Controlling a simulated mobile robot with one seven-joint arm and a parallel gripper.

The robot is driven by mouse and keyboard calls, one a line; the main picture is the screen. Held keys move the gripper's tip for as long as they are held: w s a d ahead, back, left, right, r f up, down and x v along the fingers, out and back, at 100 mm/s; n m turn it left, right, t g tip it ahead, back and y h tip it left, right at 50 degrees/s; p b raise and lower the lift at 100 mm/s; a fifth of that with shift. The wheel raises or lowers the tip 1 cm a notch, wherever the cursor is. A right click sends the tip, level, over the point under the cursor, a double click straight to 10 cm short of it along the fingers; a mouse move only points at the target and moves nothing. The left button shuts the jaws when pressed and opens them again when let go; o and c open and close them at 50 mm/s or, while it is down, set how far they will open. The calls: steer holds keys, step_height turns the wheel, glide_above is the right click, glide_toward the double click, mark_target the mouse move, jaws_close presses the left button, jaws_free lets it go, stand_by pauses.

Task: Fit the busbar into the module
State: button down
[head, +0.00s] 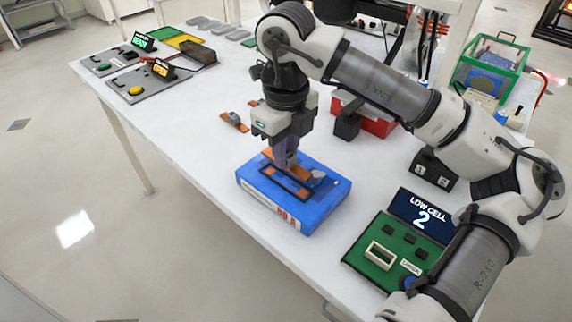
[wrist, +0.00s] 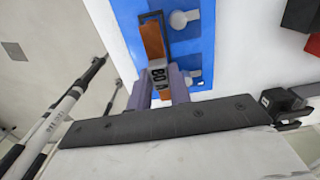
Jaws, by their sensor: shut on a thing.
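The blue module (head: 328,205) lies on the white table below my gripper (head: 287,163). A black rectangular frame (head: 305,193) is on its top face. My gripper is shut on a copper busbar (wrist: 157,92), which carries a grey label, between its two purple fingers in the wrist view. The busbar is at the module's top, over or within the frame; I cannot tell whether it is seated. Copper also shows inside the frame in the wrist view (wrist: 152,42). Grey round terminals (wrist: 181,19) sit beside the frame. The fingers hide part of the busbar.
A loose copper piece (head: 235,121) lies behind the module. A red bin (head: 372,118) stands at back right. A green board (head: 385,258) with a "LOW CELL 2" display (head: 420,214) is at right. Grey panels (head: 142,82) sit at the left. Table left of the module is clear.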

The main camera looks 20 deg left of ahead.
mark_target(286, 182)
steer(key=shift+f, duration=2.25)
steer(key=shift+f, duration=0.2)
steer(key=c, duration=1.3)
jaws_free()
step_height(286, 182, up, 12)
steer(key=shift+r, duration=0.2)
